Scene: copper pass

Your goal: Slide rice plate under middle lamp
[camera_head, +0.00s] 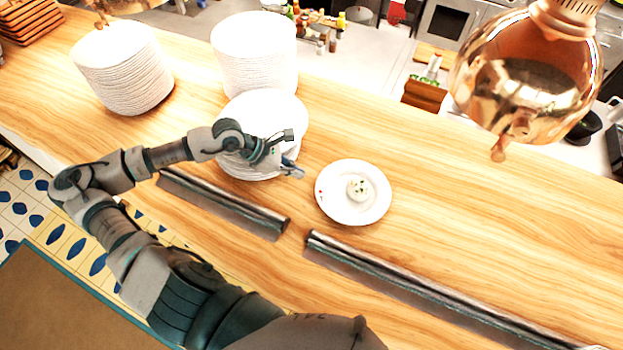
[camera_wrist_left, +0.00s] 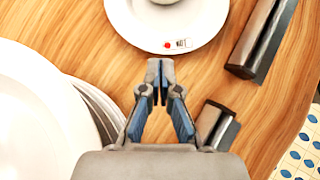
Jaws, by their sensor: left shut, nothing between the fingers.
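The rice plate (camera_head: 338,207) is a white plate with a small white mound of rice (camera_head: 359,188) on it, lying on the wooden counter right of the plate stacks. In the left wrist view the plate (camera_wrist_left: 200,38) is at the top, with a small red spot near its rim. My left gripper (camera_head: 297,172) is shut and empty, just left of the plate and apart from it. The fingertips (camera_wrist_left: 160,65) show just below the plate rim in the wrist view. A copper lamp (camera_head: 525,80) hangs at upper right; another is partly cut off at top left (camera_head: 125,5). My right gripper is out of view.
White plate stacks (camera_head: 125,70) stand at the left and upper middle; the nearest stack (camera_head: 265,110) is close behind my left gripper. Two metal rails (camera_head: 400,280) run along the counter's near side with a gap between them. The counter right of the plate (camera_head: 470,210) is clear.

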